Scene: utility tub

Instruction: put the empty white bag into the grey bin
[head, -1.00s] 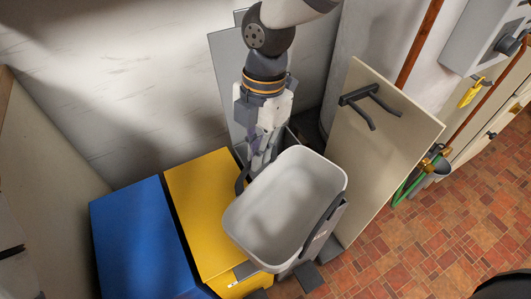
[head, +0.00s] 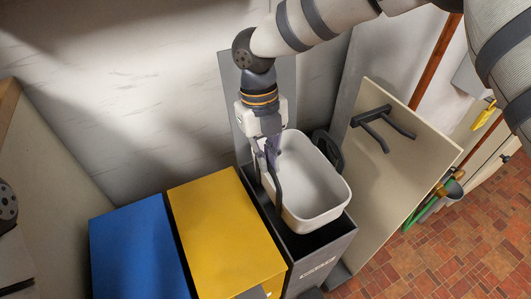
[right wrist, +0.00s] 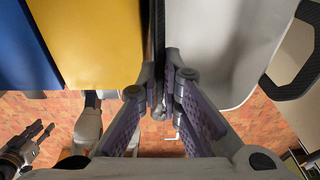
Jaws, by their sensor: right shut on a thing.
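A pale white tub (head: 318,190), empty inside and with dark loop handles, is over the open dark grey bin (head: 322,268). My right gripper (head: 269,168) is shut at the tub's left side. In the right wrist view its fingers (right wrist: 166,100) close on the dark handle beside the tub's wall (right wrist: 215,50). My left gripper (right wrist: 42,128) shows there at lower left, its fingers parted and empty.
A yellow bin (head: 225,235) and a blue bin (head: 138,255) stand closed to the left of the grey bin. A beige panel (head: 400,150) with a dark handle stands at the right. A white wall is behind. Tiled floor (head: 440,255) is clear at lower right.

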